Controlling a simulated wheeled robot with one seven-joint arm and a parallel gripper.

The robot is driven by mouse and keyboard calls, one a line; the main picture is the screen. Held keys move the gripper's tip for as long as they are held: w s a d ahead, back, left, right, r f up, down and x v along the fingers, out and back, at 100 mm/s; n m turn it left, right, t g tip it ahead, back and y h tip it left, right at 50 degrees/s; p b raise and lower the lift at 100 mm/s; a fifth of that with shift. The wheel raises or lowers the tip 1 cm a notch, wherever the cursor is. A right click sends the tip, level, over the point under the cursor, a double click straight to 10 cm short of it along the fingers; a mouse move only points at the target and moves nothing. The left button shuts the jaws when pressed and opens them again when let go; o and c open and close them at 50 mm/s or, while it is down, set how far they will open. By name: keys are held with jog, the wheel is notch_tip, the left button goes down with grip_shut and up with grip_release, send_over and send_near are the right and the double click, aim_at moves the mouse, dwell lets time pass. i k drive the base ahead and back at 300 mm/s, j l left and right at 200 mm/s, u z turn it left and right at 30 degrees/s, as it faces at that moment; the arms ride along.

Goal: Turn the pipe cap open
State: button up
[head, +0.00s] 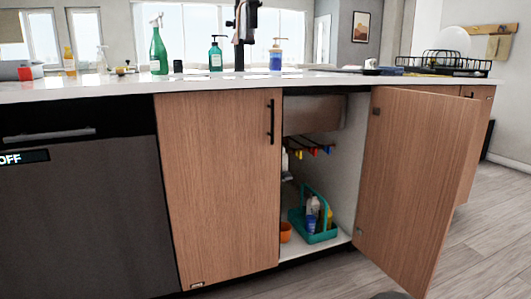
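The cabinet under the sink stands open, with its right door (412,190) swung out toward me. Under the sink bowl (314,115), a row of small red, yellow and blue parts (313,148) shows on dark rods or pipes. A whitish upright object (285,162), perhaps part of the pipework, shows at the left of the opening, partly hidden by the closed left door (219,185). I cannot make out a pipe cap for certain. My gripper is not in view.
A teal caddy (320,236) with bottles and an orange cup (286,232) stand on the cabinet floor. Soap bottles, including a green spray bottle (158,50), line the countertop (110,87). A dishwasher (85,200) is at left. Wooden floor (490,245) is clear at right.

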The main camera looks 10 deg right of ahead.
aim_at(287, 175)
jog(key=i+l+u, duration=0.2)
jog(key=i, duration=0.3)
jog(key=i+l+u, duration=0.25)
jog(key=i, duration=0.2)
jog(key=j, duration=0.1)
